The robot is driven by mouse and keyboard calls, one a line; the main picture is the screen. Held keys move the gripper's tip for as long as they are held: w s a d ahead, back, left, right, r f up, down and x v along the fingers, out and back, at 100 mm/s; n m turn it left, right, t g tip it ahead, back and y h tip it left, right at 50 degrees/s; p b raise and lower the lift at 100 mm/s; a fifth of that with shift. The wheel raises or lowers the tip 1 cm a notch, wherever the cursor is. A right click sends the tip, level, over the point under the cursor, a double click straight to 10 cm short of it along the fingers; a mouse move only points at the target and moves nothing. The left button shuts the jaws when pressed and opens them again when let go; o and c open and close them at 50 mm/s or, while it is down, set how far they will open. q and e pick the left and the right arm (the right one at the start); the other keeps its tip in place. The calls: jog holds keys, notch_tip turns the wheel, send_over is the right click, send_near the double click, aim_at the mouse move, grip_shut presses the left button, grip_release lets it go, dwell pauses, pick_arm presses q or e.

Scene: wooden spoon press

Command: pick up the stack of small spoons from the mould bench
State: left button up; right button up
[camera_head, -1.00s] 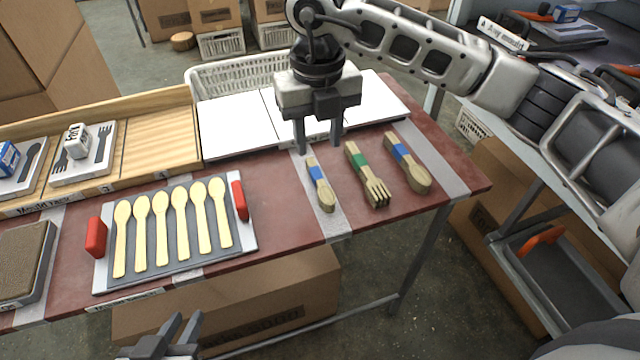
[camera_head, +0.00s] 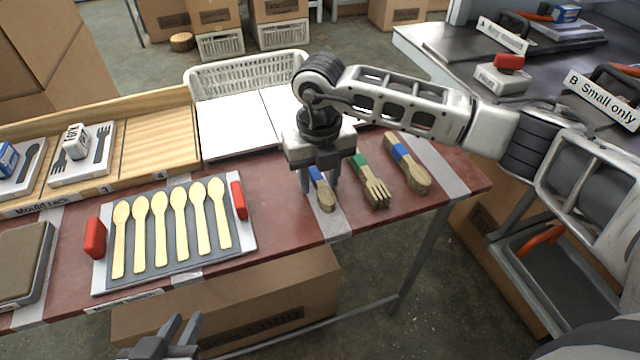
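The stack of small spoons (camera_head: 325,197), pale wood with a blue band, lies on the red bench at the left of three banded stacks. Its upper end is hidden by my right gripper (camera_head: 320,188). That gripper points down with its fingers apart, one on each side of the stack near the blue band; whether they touch it I cannot tell. The stack looks to be lying on the bench. My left gripper (camera_head: 180,328) is at the bottom edge, in front of the bench, with its fingers apart and empty.
A green-banded fork stack (camera_head: 371,184) and a larger blue-banded spoon stack (camera_head: 409,168) lie close to the right. A mould plate (camera_head: 246,252) with several spoons and red handles sits left. White panels (camera_head: 225,130) lie behind. Another worktop (camera_head: 450,50) stands at right.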

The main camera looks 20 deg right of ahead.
grip_shut()
jog(key=shift+r, duration=0.15)
